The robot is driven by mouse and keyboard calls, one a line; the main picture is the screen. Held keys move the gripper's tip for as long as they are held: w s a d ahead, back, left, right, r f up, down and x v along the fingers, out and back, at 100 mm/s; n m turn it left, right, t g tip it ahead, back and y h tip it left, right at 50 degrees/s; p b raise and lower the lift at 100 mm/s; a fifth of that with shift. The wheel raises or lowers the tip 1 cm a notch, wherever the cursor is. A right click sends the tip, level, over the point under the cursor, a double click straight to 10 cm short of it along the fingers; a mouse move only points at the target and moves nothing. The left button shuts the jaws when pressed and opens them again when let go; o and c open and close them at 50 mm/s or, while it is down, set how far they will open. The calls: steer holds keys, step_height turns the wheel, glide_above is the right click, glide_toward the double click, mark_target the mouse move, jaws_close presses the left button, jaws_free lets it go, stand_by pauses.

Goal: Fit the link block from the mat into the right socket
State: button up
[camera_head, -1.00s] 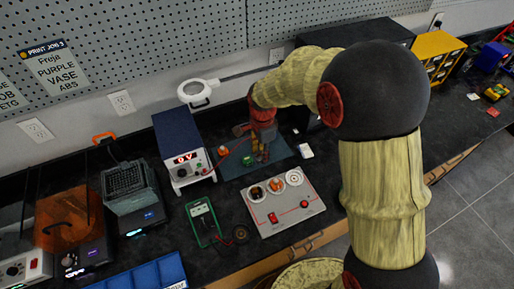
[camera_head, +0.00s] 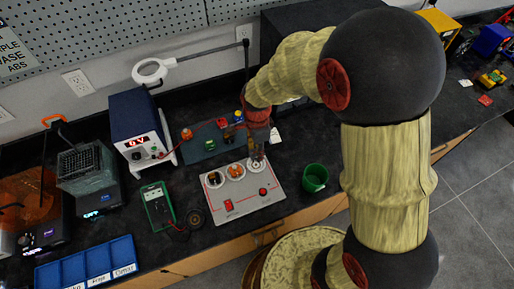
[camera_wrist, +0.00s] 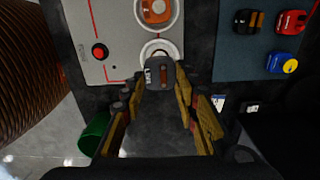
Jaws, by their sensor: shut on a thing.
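The link block (camera_wrist: 158,75) is dark grey with a copper-brown bar and pale lettering. My gripper (camera_wrist: 161,78) is shut on it, with yellow fingers on both sides. In the head view my gripper (camera_head: 257,158) is over the right end of the light grey board (camera_head: 240,203). The white right socket (camera_wrist: 160,46) shows just beyond the block in the wrist view, partly covered by it. I cannot tell whether the block touches the socket. The middle socket (camera_head: 236,171) holds an orange-topped block, and the left socket (camera_head: 214,179) holds a dark one.
The blue-grey mat (camera_head: 198,153) behind the board carries several small coloured blocks. A green cup (camera_head: 315,177) stands right of the board. A power supply (camera_head: 138,127) and a green multimeter (camera_head: 157,204) stand to the left. A magnifier lamp (camera_head: 149,71) is at the back.

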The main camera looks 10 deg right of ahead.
steer(key=b, duration=0.4)
glide_above(257, 164)
steer(key=shift+s+f, duration=0.1)
steer(key=shift+f, duration=2.6)
steer(key=shift+p, duration=0.35)
steer(key=shift+f+b, duration=0.35)
steer(key=shift+f, duration=0.25)
steer(key=o, duration=0.7)
steer(key=shift+r+p, duration=4.3)
steer(key=shift+r, duration=1.25)
